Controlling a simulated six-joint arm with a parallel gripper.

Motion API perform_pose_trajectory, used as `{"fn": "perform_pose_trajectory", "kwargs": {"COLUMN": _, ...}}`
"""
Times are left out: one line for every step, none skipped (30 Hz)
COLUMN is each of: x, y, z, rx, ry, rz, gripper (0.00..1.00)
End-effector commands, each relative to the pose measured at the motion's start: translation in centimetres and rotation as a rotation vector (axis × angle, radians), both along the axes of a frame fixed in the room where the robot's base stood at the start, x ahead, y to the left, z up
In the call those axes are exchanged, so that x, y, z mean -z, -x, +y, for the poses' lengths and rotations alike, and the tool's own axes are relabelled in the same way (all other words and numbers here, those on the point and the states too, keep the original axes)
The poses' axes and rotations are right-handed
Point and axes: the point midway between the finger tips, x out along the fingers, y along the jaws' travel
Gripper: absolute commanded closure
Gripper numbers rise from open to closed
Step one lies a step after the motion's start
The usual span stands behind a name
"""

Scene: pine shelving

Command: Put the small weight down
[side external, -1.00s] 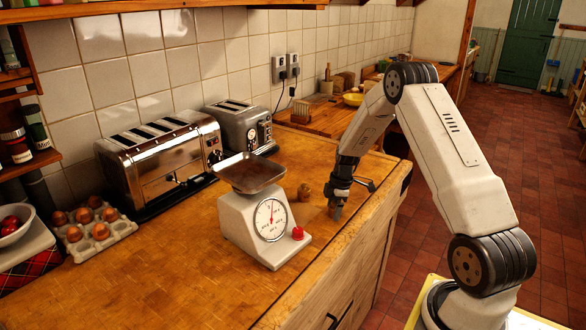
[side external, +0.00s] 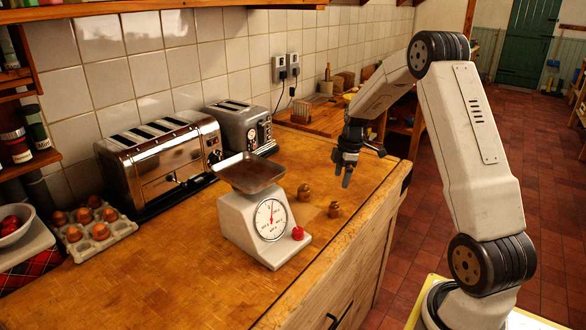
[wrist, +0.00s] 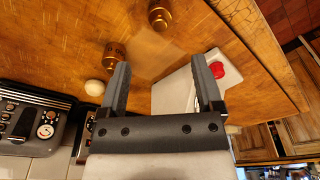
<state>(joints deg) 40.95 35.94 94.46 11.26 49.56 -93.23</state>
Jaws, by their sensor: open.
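A small brass weight (side external: 334,210) stands upright on the wooden counter, near its front edge; it also shows at the top of the wrist view (wrist: 160,15). A second brass weight (side external: 304,192) stands a little further back, and shows left of it in the wrist view (wrist: 115,56). I cannot tell which is smaller. The white kitchen scale (side external: 245,222) stands to the left with an empty metal pan (side external: 249,172).
The scale's red knob (side external: 297,233) faces the front weight. Two toasters (side external: 165,155) (side external: 240,124) line the tiled wall. Eggs in a carton (side external: 95,235) sit at the left. A paler patch (wrist: 155,45) lies between the weights. The counter's front left is clear.

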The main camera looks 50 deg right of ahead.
Motion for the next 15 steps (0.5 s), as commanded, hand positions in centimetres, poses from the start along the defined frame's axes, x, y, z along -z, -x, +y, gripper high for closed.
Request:
{"fn": "perform_pose_trajectory", "kwargs": {"x": -0.34, "y": 0.03, "z": -0.07, "rx": 0.000, "ry": 0.001, "rz": -0.001, "gripper": 0.16}}
{"fn": "perform_pose_trajectory", "kwargs": {"x": -0.47, "y": 0.04, "z": -0.09, "rx": 0.000, "ry": 0.001, "rz": -0.001, "gripper": 0.16}}
{"fn": "perform_pose_trajectory", "kwargs": {"x": -0.60, "y": 0.06, "z": -0.10, "rx": 0.000, "ry": 0.001, "rz": -0.001, "gripper": 0.16}}
{"fn": "perform_pose_trajectory", "kwargs": {"x": -0.67, "y": 0.07, "z": -0.10, "rx": 0.000, "ry": 0.001, "rz": -0.001, "gripper": 0.16}}
{"fn": "perform_pose_trajectory", "kwargs": {"x": -0.72, "y": 0.08, "z": -0.11, "rx": 0.000, "ry": 0.001, "rz": -0.001, "gripper": 0.16}}
{"fn": "perform_pose_trajectory", "kwargs": {"x": -0.75, "y": 0.09, "z": -0.10, "rx": 0.000, "ry": 0.001, "rz": -0.001, "gripper": 0.16}}
{"fn": "perform_pose_trajectory", "kwargs": {"x": -0.75, "y": 0.09, "z": -0.10, "rx": 0.000, "ry": 0.001, "rz": -0.001, "gripper": 0.16}}
{"fn": "perform_pose_trajectory", "kwargs": {"x": -0.75, "y": 0.09, "z": -0.10, "rx": 0.000, "ry": 0.001, "rz": -0.001, "gripper": 0.16}}
{"fn": "perform_pose_trajectory", "kwargs": {"x": -0.74, "y": 0.09, "z": -0.10, "rx": 0.000, "ry": 0.001, "rz": -0.001, "gripper": 0.16}}
{"fn": "perform_pose_trajectory", "kwargs": {"x": -0.74, "y": 0.09, "z": -0.10, "rx": 0.000, "ry": 0.001, "rz": -0.001, "gripper": 0.16}}
{"fn": "perform_pose_trajectory", "kwargs": {"x": -0.73, "y": 0.08, "z": -0.10, "rx": 0.000, "ry": 0.001, "rz": -0.001, "gripper": 0.16}}
{"fn": "perform_pose_trajectory", "kwargs": {"x": -0.72, "y": 0.08, "z": -0.10, "rx": 0.000, "ry": 0.001, "rz": -0.001, "gripper": 0.16}}
{"fn": "perform_pose_trajectory", "kwargs": {"x": -0.72, "y": 0.08, "z": -0.10, "rx": 0.000, "ry": 0.001, "rz": -0.001, "gripper": 0.16}}
{"fn": "perform_pose_trajectory", "kwargs": {"x": -0.72, "y": 0.08, "z": -0.09, "rx": 0.000, "ry": 0.001, "rz": -0.001, "gripper": 0.16}}
{"fn": "perform_pose_trajectory", "kwargs": {"x": -0.71, "y": 0.08, "z": -0.09, "rx": 0.000, "ry": 0.001, "rz": -0.001, "gripper": 0.16}}
